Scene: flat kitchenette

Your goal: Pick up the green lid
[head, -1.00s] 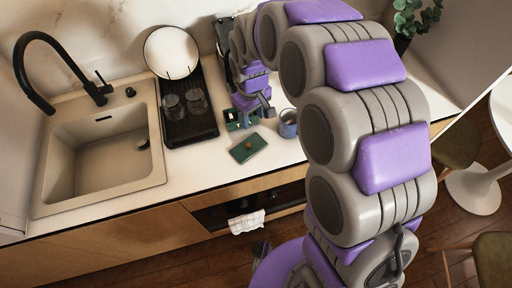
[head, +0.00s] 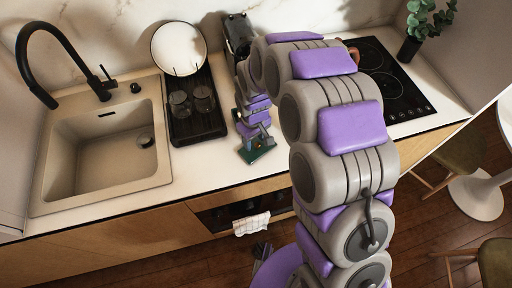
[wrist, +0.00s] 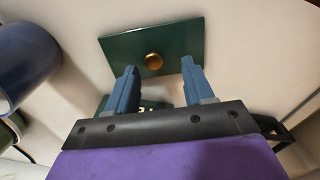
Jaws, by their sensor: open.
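The green lid (wrist: 182,40) is a flat dark green rectangle with a round brass knob (wrist: 153,62). It lies on the pale counter. It also shows in the head view (head: 262,153), partly covered by my gripper. My gripper (wrist: 160,70) is open and empty. In the wrist view its two blue fingers are spread, with the knob between and just beyond their tips. In the head view my gripper (head: 252,142) is right over the lid. Whether the fingers touch the lid I cannot tell.
A blue cup (wrist: 25,62) stands left of the lid in the wrist view. A green object (wrist: 150,104) shows partly behind my fingers. The head view shows a black rack (head: 193,125) with glasses, the sink (head: 105,160) and a cooktop (head: 395,90).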

